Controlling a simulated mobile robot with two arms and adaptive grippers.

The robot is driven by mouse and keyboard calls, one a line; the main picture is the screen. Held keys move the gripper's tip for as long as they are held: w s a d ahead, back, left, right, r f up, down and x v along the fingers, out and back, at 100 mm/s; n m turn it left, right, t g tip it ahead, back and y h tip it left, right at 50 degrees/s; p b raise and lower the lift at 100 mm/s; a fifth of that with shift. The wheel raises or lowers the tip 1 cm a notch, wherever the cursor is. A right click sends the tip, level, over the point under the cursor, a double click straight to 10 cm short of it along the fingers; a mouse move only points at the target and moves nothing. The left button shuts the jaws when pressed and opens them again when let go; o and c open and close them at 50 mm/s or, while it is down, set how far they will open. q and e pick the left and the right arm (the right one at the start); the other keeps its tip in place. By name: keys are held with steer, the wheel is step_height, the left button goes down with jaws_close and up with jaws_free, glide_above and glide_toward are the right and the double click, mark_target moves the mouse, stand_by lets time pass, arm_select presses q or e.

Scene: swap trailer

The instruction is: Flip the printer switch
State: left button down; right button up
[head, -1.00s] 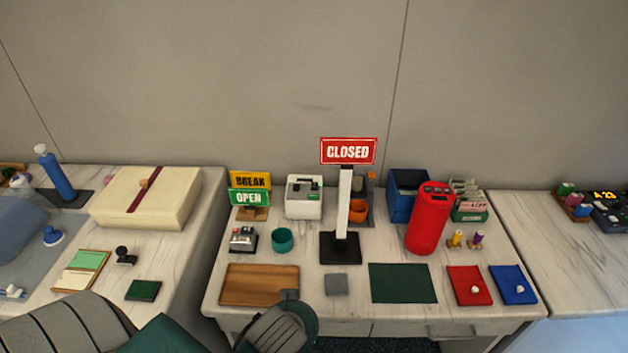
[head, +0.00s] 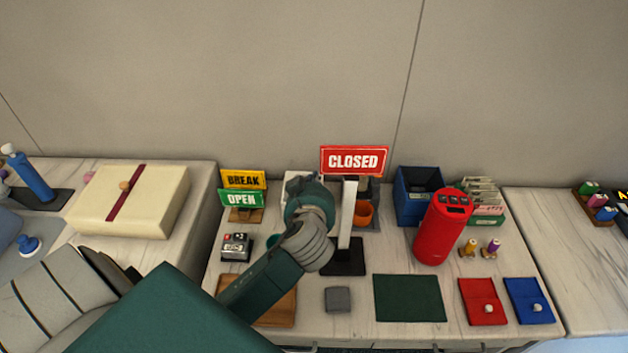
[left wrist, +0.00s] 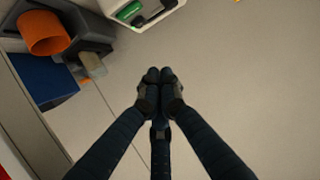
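The printer is probably the small white box (head: 297,175) at the back of the middle table; in the head view my left arm covers most of it. The left wrist view shows a white device at the top edge, with a green part (left wrist: 130,11) and a dark bar. I cannot make out which part is the switch. My left gripper (left wrist: 160,76) has its fingertips together with nothing between them, apart from the white device in that picture. In the head view my left wrist hides the fingers. My right gripper is not in view.
The CLOSED sign (head: 354,160) on its post stands just right of my left wrist. The OPEN and BREAK signs (head: 241,198) stand to the left. A grey holder with an orange cup (head: 363,213), a blue bin (head: 408,208) and a red cylinder (head: 440,232) are to the right.

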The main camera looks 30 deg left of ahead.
arm_select(q)
steer(key=x, duration=0.2)
steer(key=shift+w+a, duration=0.2)
steer(key=shift+w, duration=0.05)
steer(key=p+x, duration=0.1)
steer(key=x, duration=0.3)
steer(key=f, duration=0.1)
steer(key=s+f, duration=0.1)
steer(key=f, duration=0.1)
steer(key=shift+d+f, duration=0.2)
steer(key=shift+d, duration=0.05)
steer(key=shift+f, duration=0.4)
steer(key=f+t+b, duration=0.1)
steer(key=b, duration=0.4)
steer(key=f+t+y+b, duration=0.1)
steer(key=b, duration=0.4)
steer(key=shift+s+d+f, duration=0.15)
steer(key=shift+s+d, duration=0.1)
steer(key=shift+s+b, duration=0.1)
steer(key=shift+b, duration=0.3)
steer(key=shift+s, duration=0.1)
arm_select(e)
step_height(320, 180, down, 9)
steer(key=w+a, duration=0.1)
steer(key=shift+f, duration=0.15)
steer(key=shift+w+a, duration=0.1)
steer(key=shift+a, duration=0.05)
